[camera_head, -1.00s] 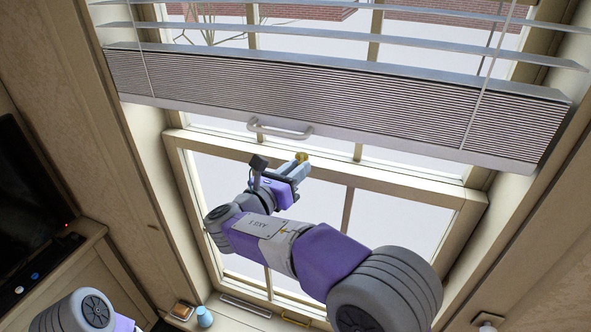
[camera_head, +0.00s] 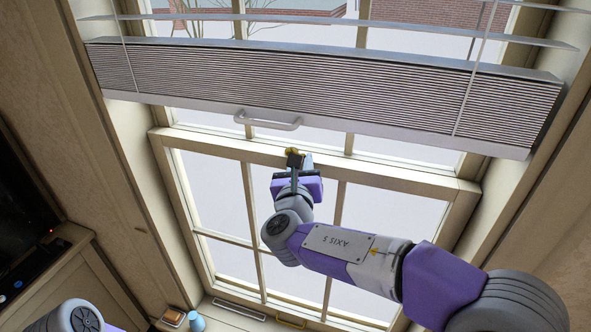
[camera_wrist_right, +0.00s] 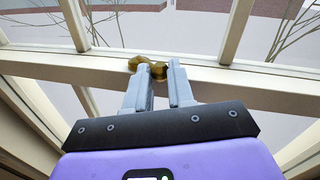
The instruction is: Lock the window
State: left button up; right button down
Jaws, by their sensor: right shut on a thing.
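The window's lower sash (camera_head: 400,178) stands below the raised blind, its top rail crossing the view. A small brass latch (camera_head: 290,151) sits on that rail, and it also shows in the right wrist view (camera_wrist_right: 140,61). My right gripper (camera_head: 297,158) reaches up to the rail from below. In the wrist view its two grey fingers (camera_wrist_right: 165,75) are shut on the latch's brass lever, with a narrow gap between them. The fingers hide part of the latch, so I cannot tell its exact angle. Only a joint of my left arm shows at bottom left; its gripper is out of view.
The blind (camera_head: 310,85) hangs just above the latch, with a white handle (camera_head: 267,121) at its lower edge. A blue cup (camera_head: 196,323) and a small brown item (camera_head: 172,318) stand on the sill at lower left. A dark screen (camera_head: 20,190) is at far left.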

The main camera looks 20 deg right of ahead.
dwell(0.3)
jog(key=c, duration=1)
grip_release()
jog(key=shift+d, duration=0.1)
jog(key=v, duration=0.7)
jog(key=shift+s+b, duration=0.35)
